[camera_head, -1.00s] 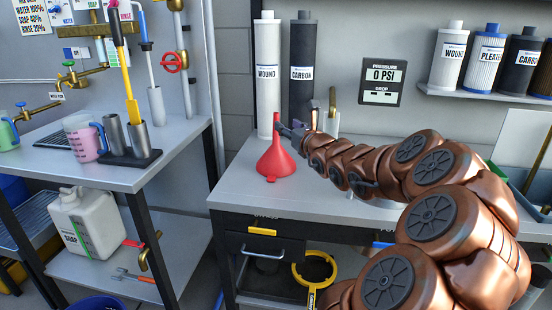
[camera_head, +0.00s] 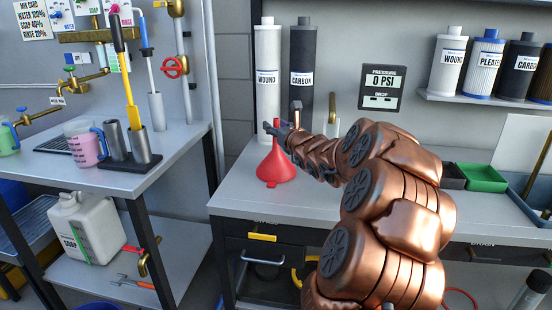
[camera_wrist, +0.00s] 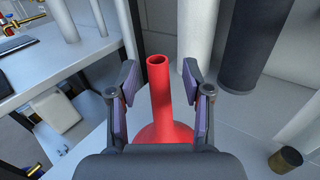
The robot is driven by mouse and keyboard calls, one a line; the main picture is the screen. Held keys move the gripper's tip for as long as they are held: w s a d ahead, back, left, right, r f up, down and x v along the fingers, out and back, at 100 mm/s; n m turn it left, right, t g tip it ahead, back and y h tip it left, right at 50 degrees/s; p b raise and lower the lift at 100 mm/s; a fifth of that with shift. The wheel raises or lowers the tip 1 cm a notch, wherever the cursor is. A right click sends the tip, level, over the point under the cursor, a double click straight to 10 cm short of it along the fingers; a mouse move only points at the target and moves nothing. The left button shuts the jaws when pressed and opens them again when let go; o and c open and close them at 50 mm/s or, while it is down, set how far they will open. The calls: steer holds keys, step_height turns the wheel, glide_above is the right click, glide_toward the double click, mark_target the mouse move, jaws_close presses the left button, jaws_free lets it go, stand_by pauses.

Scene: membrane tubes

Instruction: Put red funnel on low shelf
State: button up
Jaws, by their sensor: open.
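The red funnel (camera_head: 274,166) stands on the grey bench top with its wide mouth down and its spout pointing up. My gripper (camera_head: 270,126) is at the spout's upper part. In the wrist view, the open fingers of my gripper (camera_wrist: 161,90) are on either side of the red funnel's spout (camera_wrist: 161,95), with a gap on each side. The low shelf (camera_head: 178,262) under the left table holds a white soap jug (camera_head: 84,226). Part of the funnel's cone is hidden behind my gripper in the wrist view.
A white WOUND cylinder (camera_head: 267,85) and a dark CARBON cylinder (camera_head: 302,75) stand just behind the funnel. On the left table are a pink jug (camera_head: 88,148) and a dark holder with metal cups (camera_head: 130,160). Bench room left of the funnel is clear.

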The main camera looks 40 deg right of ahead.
steer(key=shift+c, duration=0.4)
jaws_close()
